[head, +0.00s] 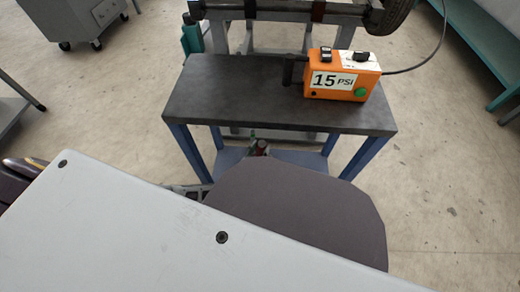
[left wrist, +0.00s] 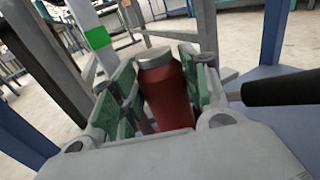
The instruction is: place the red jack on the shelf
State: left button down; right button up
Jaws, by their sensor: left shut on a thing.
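The red jack (left wrist: 167,92) is a red cylinder with a grey top, tilted slightly in the left wrist view. My left gripper (left wrist: 160,88) is shut on it, with green-padded fingers on both sides. In the head view only a small part of the gripper (head: 258,147) and a bit of red show below the front edge of the table. My arm hides the rest. The blue lower shelf (head: 228,158) shows under the tabletop, around the gripper. I cannot tell whether the jack touches the shelf. My right gripper is not in view.
The dark tabletop (head: 235,95) lies above the gripper. An orange 15 PSI box (head: 343,75) with a cable stands on it. Blue legs (head: 360,158) flank the shelf. A black rod (left wrist: 280,88) juts in at right in the left wrist view. Open floor lies on both sides.

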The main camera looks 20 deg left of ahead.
pick_arm(q)
jog(key=shift+w+f+b, duration=0.1)
jog(key=shift+f+b, duration=0.35)
jog(key=shift+f, duration=0.35)
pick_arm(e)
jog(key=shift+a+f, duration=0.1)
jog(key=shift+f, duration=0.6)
pick_arm(q)
jog(key=shift+f, duration=0.1)
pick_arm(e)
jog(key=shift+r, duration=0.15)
pick_arm(q)
jog(key=c, duration=0.7)
grip_release()
jog(key=shift+f, duration=0.15)
jog(key=shift+c, duration=0.2)
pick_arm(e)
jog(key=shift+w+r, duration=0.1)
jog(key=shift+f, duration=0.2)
